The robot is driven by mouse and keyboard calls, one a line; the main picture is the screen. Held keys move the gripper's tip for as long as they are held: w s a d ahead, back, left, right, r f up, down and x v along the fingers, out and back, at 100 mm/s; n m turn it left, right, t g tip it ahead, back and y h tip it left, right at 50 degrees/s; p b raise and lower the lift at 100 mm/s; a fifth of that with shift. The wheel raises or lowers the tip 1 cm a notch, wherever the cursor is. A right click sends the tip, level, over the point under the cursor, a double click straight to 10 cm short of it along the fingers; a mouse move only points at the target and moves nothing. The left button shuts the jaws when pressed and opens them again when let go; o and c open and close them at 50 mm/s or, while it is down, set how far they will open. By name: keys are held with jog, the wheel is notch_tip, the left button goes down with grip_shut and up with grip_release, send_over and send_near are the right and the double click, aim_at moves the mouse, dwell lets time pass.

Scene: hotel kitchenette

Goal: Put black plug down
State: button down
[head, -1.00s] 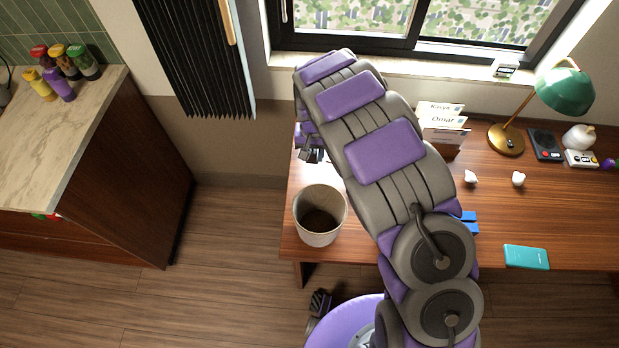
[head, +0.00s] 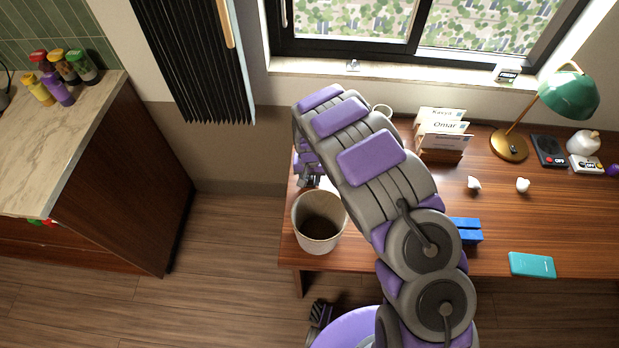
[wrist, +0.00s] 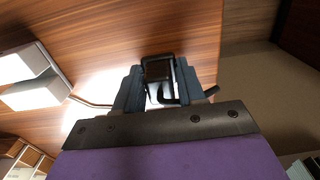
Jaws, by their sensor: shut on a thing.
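My gripper (wrist: 157,82) is shut on the black plug (wrist: 157,67), which shows between the fingers in the wrist view. A dark cord or prong part hangs by the fingers. In the head view my gripper (head: 311,179) is above the left end of the wooden desk (head: 400,255), just behind the bin. The plug is too small and shaded to make out clearly there. I cannot tell whether it touches the desk.
A pale bin (head: 319,238) stands at the desk's front left corner. A letter holder (head: 440,157), a green lamp (head: 568,93), crumpled white pieces (head: 474,184), a blue object (head: 466,231) and a teal notebook (head: 531,265) lie to the right.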

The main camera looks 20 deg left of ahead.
jog(key=shift+f, duration=0.35)
jog(key=shift+f, duration=0.15)
jog(key=c, duration=0.7)
grip_release()
jog(key=shift+o, duration=0.2)
notch_tip(320, 180, up, 13)
jog(key=p, duration=0.2)
jog(key=shift+p, duration=0.4)
